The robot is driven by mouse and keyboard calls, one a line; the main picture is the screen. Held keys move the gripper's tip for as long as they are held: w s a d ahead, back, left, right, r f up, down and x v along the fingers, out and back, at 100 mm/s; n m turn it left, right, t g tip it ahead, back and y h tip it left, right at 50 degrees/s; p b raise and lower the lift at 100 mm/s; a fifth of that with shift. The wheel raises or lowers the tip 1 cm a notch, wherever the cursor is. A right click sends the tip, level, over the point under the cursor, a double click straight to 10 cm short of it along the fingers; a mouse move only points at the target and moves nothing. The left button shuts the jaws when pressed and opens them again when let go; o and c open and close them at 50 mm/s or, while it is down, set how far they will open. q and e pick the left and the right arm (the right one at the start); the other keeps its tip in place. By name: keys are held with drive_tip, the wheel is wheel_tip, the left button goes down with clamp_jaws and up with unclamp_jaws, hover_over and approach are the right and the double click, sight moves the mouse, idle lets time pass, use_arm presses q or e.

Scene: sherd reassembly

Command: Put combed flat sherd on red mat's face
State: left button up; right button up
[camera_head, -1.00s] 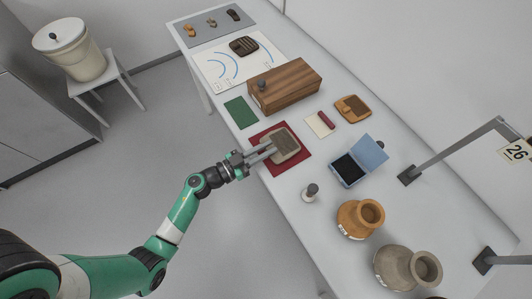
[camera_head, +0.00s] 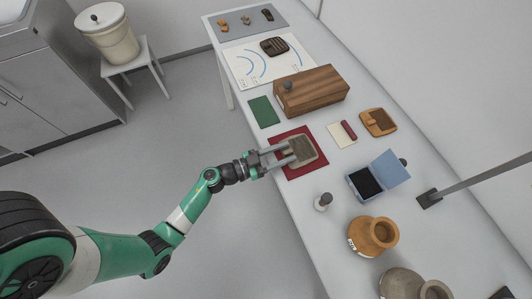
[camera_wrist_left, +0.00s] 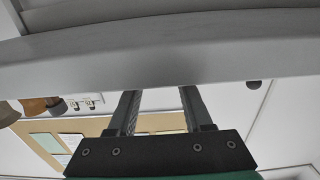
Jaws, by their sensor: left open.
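A grey-beige flat sherd with a darker textured middle (camera_head: 304,150) lies on the red mat (camera_head: 317,169). It looks like the combed flat sherd, but its markings are too small to be sure. My left gripper (camera_head: 292,153) reaches in from the left over the mat. Its two fingers are apart, with the tips at the sherd's left edge; I cannot tell whether they touch it. The left wrist view shows both fingers (camera_wrist_left: 160,101) spread, below a broad grey band, with no sherd visible. My right gripper is not in view.
A green mat (camera_head: 264,111) and wooden box (camera_head: 312,91) lie behind. A brown ridged sherd (camera_head: 274,46) rests on the drawing sheet (camera_head: 243,70). An orange sherd (camera_head: 378,122), open blue case (camera_head: 390,168), small stamp-like object (camera_head: 323,202) and orange pot (camera_head: 373,236) stand right and in front.

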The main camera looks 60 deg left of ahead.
use_arm(q)
drive_tip(key=shift+s+a+r, duration=0.1)
drive_tip(key=shift+s+r, duration=0.1)
drive_tip(key=shift+s, duration=0.05)
drive_tip(key=s+a+p, duration=0.2)
drive_tip(key=s+p, duration=0.2)
drive_tip(key=s, duration=0.7)
drive_tip(key=shift+s, duration=0.2)
drive_tip(key=shift+f, duration=0.1)
